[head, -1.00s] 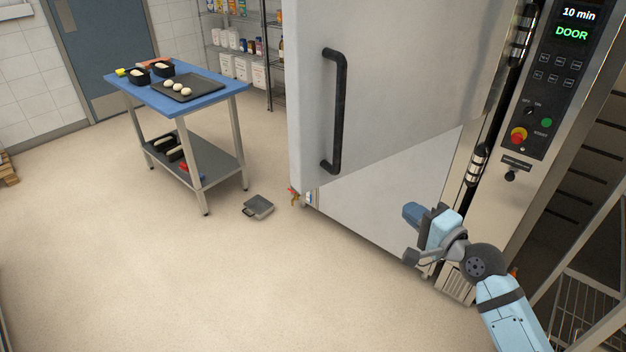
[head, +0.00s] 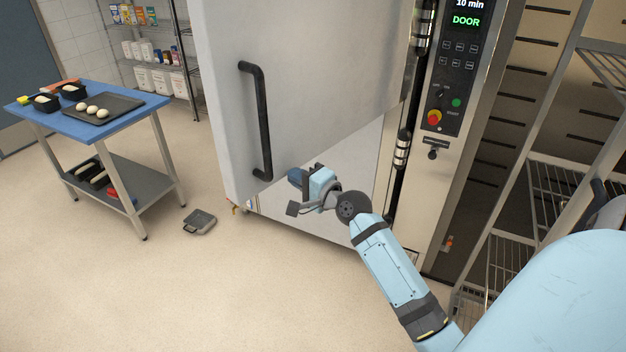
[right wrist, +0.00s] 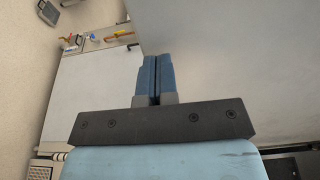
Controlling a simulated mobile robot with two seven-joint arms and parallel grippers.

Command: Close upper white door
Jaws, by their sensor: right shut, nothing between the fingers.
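The upper white door (head: 310,80) stands open, hinged on its right at the oven's control column. Its black vertical handle (head: 262,120) is near its left edge. My right gripper (head: 295,176) is shut and empty, just right of the handle's lower end and by the door's lower edge; I cannot tell whether it touches. In the right wrist view its blue fingers (right wrist: 155,70) are together, with the grey-white door surface (right wrist: 240,60) close on the right. My left gripper is not in view.
A paler lower panel (head: 340,205) is below the door. A control panel (head: 455,70) reading DOOR is to its right, beside a metal rack (head: 540,190). Floor in front is clear.

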